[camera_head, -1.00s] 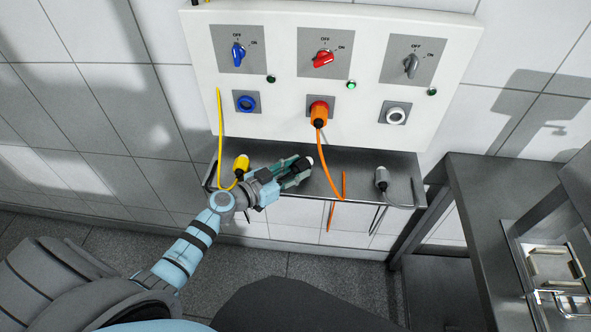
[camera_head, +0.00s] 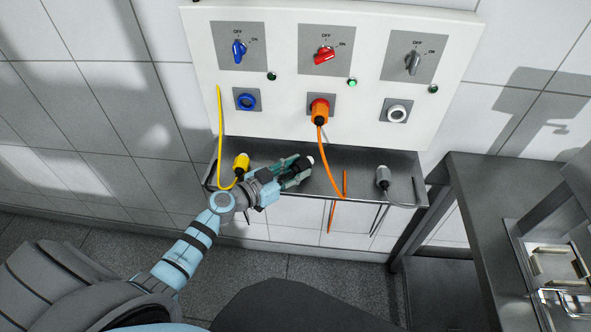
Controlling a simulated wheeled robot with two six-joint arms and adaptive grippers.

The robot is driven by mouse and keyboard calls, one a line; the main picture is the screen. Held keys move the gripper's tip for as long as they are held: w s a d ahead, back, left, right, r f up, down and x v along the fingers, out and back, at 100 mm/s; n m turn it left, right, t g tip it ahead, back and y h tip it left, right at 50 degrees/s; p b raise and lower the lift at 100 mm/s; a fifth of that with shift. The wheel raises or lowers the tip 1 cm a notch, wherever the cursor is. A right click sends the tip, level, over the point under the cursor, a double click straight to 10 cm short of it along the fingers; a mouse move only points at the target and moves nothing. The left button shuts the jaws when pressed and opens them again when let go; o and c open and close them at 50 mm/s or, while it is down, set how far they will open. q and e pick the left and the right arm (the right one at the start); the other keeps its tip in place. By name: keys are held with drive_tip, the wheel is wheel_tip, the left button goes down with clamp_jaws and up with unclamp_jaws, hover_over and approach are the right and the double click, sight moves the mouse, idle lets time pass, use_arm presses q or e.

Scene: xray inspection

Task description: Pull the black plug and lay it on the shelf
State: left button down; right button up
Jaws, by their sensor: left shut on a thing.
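My left gripper (camera_head: 287,173) is low over the metal shelf (camera_head: 330,170) under the panel. It is shut on the black plug (camera_head: 303,163), whose pale tip points up and right. The fingers hide much of the plug, and I cannot tell whether it touches the shelf. The blue socket (camera_head: 246,101) at the left and the white socket (camera_head: 397,115) at the right are empty. An orange plug (camera_head: 319,111) sits in the middle socket. My right gripper is not in view.
A yellow plug (camera_head: 241,162) with its cord stands on the shelf left of my gripper. A grey plug (camera_head: 383,177) stands at the right. The orange cord (camera_head: 334,165) hangs just right of the black plug. A dark table (camera_head: 478,200) stands at the right.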

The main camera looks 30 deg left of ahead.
use_arm(q)
drive_tip(key=c, duration=1.3)
unclamp_jaws()
drive_tip(key=shift+s+f+g, duration=0.3)
drive_tip(key=shift+s+f, duration=0.05)
drive_tip(key=shift+f, duration=0.3)
drive_tip(key=shift+c, duration=0.2)
drive_tip(key=shift+o, duration=1.2)
drive_tip(key=shift+d+r, duration=0.1)
drive_tip(key=shift+d, duration=0.2)
drive_tip(key=shift+a, duration=0.15)
drive_tip(key=shift+s+a, duration=0.15)
drive_tip(key=v, duration=1.1)
drive_tip(key=shift+r, duration=0.4)
drive_tip(key=shift+s, duration=0.15)
